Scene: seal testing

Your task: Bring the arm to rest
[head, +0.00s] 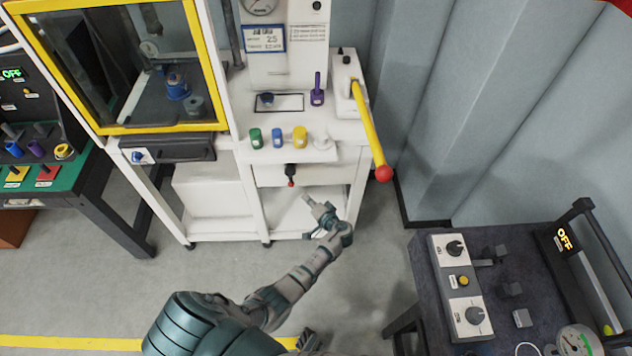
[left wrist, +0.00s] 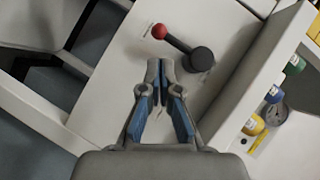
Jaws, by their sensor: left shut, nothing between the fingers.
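My left arm reaches forward from the bottom of the head view. Its gripper (head: 318,217) is in front of the white test cabinet (head: 352,172), below the shelf edge. In the left wrist view the left gripper (left wrist: 160,68) is shut and empty. Its fingertips are close to a small black lever with a red ball (left wrist: 159,31) on the cabinet front; I cannot tell whether they touch. The lever also shows in the head view (head: 291,178), above the gripper.
Green (head: 256,138), blue (head: 278,137) and yellow (head: 300,136) parts stand on the cabinet shelf. A yellow lever with a red ball (head: 383,173) sticks out at the cabinet's right. A dark bench with a knob panel (head: 459,289) stands at lower right. Open floor lies at left.

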